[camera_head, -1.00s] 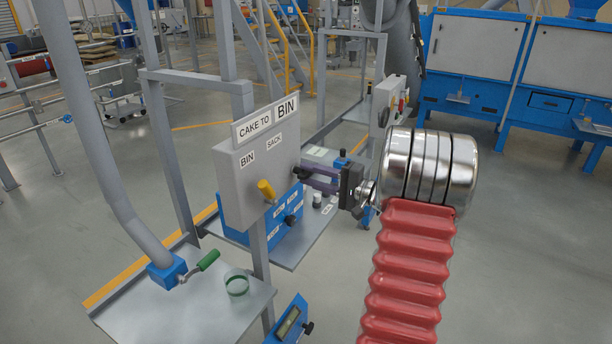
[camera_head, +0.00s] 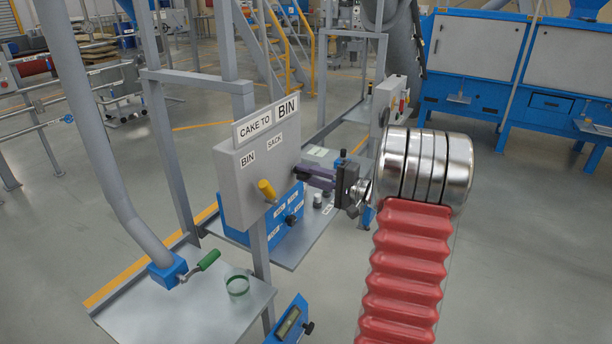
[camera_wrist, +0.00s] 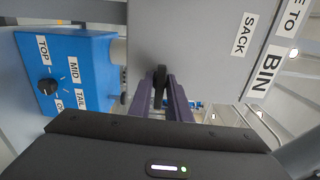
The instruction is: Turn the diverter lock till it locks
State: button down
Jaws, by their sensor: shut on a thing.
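In the wrist view, my gripper (camera_wrist: 161,85) is shut on a small black handle (camera_wrist: 159,80) standing out from the box's side, which I take as the diverter lock. The fingers lie on both sides of it. In the head view the lock is hidden by the fingers. Whether it is locked cannot be seen.
A blue box (camera_wrist: 92,65) with a black selector knob sits below the diverter box. Grey frame posts stand close by. The floor at right is open.

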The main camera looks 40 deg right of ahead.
jog(key=shift+d+f, duration=0.1)
jog(key=shift+f, duration=0.05)
jog(key=shift+d, duration=0.15)
dwell(0.5)
jog(key=shift+m, duration=0.6)
jog(key=m, duration=0.4)
jog(key=shift+f+m, duration=0.1)
jog(key=shift+m, duration=0.2)
jog(key=m, duration=0.8)
jog(key=shift+f, duration=0.1)
jog(key=shift+m, duration=1.9)
